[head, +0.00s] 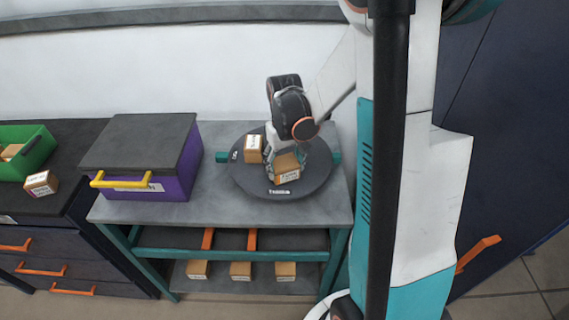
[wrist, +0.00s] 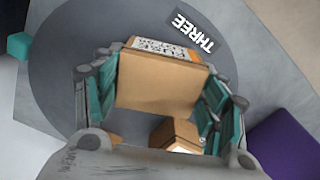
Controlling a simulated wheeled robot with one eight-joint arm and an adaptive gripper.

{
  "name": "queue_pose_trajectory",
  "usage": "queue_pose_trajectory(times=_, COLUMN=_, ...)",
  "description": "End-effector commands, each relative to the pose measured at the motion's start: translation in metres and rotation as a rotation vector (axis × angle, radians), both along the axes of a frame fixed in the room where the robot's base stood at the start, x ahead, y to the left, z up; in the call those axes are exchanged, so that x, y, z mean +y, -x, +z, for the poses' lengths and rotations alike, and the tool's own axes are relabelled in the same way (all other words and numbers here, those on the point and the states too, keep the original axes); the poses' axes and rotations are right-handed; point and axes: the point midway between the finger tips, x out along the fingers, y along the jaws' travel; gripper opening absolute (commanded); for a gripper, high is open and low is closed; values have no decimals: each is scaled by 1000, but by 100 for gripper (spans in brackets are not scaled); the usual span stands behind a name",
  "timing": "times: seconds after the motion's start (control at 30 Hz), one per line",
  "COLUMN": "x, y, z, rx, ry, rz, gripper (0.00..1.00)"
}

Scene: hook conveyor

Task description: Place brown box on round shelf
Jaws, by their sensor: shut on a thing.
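My gripper (wrist: 158,95) is shut on a brown box (wrist: 160,84) with a white label on one face. In the head view this held box (head: 287,167) is over the round shelf (head: 310,182), a dark grey disc on the table. Whether the held box touches the disc cannot be told. A second brown box (head: 253,149) stands on the disc to the left of my gripper. It also shows in the wrist view (wrist: 174,135), below the held box. The disc (wrist: 62,70) carries a label reading THREE in the wrist view.
A purple box with a grey lid (head: 176,182) and yellow handle stands on the table left of the disc. Several brown boxes (head: 240,270) sit on a lower shelf. A green bin (head: 38,150) and another brown box (head: 41,184) are at far left.

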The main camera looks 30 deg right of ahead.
Motion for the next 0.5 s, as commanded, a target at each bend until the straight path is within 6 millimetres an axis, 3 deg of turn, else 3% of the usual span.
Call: queue_pose_trajectory(times=0.5, x=0, y=0, z=-7, rx=0, ry=0, rz=0, gripper=34)
